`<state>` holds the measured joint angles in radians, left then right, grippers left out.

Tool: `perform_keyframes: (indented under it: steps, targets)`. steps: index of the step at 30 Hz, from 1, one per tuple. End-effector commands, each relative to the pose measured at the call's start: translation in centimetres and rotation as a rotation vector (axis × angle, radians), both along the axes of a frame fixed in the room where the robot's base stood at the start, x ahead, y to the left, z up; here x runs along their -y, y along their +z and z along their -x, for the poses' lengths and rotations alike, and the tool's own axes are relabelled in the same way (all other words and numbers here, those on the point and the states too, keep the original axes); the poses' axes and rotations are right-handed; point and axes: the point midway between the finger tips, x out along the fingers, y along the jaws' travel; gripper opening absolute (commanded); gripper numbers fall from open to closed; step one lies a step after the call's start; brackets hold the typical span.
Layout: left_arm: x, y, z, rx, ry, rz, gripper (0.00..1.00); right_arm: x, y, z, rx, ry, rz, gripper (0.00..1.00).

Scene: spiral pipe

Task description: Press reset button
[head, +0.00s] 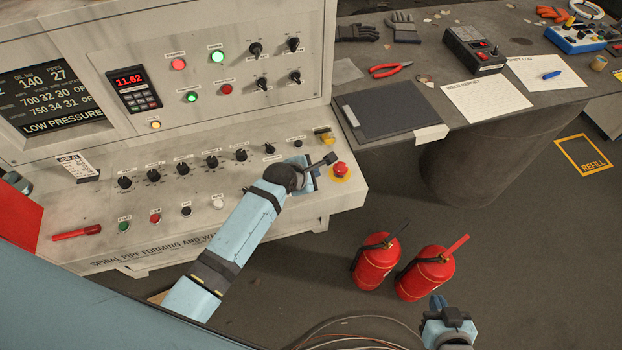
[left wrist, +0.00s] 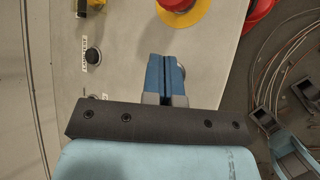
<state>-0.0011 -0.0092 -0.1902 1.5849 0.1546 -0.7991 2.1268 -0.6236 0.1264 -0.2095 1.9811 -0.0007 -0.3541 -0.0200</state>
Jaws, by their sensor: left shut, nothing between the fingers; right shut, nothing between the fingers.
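A row of push buttons runs along the panel's lower front in the head view: green (head: 124,226), red (head: 155,217), black (head: 186,211) and white (head: 218,203). Their labels are too small to read surely, so I cannot tell which one is reset. My left gripper (head: 308,178) is shut and empty over the panel's right end, just left of the red mushroom button (head: 340,169). In the left wrist view the shut fingers (left wrist: 166,78) point towards that mushroom button (left wrist: 178,5) on its yellow plate. My right gripper (head: 437,303) is shut and empty, low over the floor.
Black knobs (head: 183,168) line the sloped panel (head: 90,200). A yellow item (head: 325,135) sits at its upper right. Two red extinguishers (head: 376,262) stand on the floor to the right. A workbench (head: 505,105) with tools and papers is behind. Cables lie near my right gripper.

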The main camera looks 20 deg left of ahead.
Motion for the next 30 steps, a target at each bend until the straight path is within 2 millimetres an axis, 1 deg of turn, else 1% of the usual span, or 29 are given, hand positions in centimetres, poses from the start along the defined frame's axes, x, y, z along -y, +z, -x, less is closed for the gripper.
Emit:
perform_keyframes:
  steps: [17,30]
  targets:
    - [0.00,0.00,0.00,0.000,0.000,0.000,0.00,0.01,-0.12,0.24,-0.004,-0.001,0.000,0.00]
    - [-0.01,-0.87,0.01,0.000,0.000,0.000,0.00,0.00,0.12,0.28,-0.005,0.000,0.000,0.00]
